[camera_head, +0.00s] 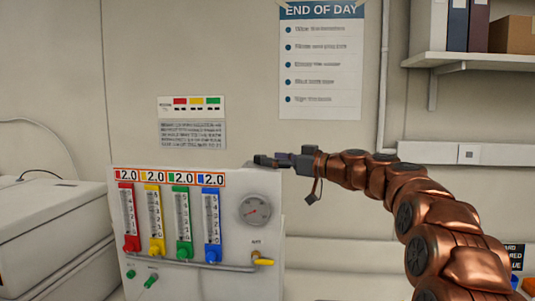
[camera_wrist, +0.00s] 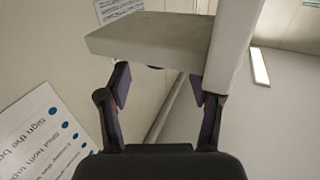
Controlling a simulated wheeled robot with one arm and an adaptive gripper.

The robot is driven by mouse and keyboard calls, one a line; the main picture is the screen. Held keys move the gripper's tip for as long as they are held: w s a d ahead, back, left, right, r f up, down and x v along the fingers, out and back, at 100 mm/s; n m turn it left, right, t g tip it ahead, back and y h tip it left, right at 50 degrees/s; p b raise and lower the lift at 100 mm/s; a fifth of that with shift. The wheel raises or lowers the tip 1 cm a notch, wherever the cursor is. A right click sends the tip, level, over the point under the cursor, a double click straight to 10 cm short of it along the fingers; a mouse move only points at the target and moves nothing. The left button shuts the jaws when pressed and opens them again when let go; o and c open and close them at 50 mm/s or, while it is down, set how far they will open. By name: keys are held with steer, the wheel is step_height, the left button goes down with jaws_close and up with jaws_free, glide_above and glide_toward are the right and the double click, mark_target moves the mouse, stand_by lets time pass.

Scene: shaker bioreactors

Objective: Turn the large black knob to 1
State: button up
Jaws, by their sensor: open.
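I cannot make out a large black knob in either view. The head view shows a white gas panel (camera_head: 190,283) with red, yellow, green and blue flow tubes, each under a "2.0" label. A round grey gauge (camera_head: 255,210) sits at its right, with a yellow-handled valve (camera_head: 263,261) below it. Small green knobs (camera_head: 151,281) are at the lower left. My gripper (camera_head: 268,160) is just above the panel's top right corner. In the wrist view my gripper (camera_wrist: 160,78) has its dark fingers spread, with a pale box edge (camera_wrist: 150,38) beyond them and nothing held.
A white machine (camera_head: 45,225) stands left of the panel. An "END OF DAY" poster (camera_head: 320,65) hangs on the wall and shows in the wrist view (camera_wrist: 45,142). A shelf with binders (camera_head: 468,58) is at upper right.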

steer(key=shift+p+x, duration=0.45)
steer(key=shift+x, duration=1)
steer(key=shift+d, duration=0.1)
steer(key=shift+r, duration=0.1)
steer(key=c, duration=1.1)
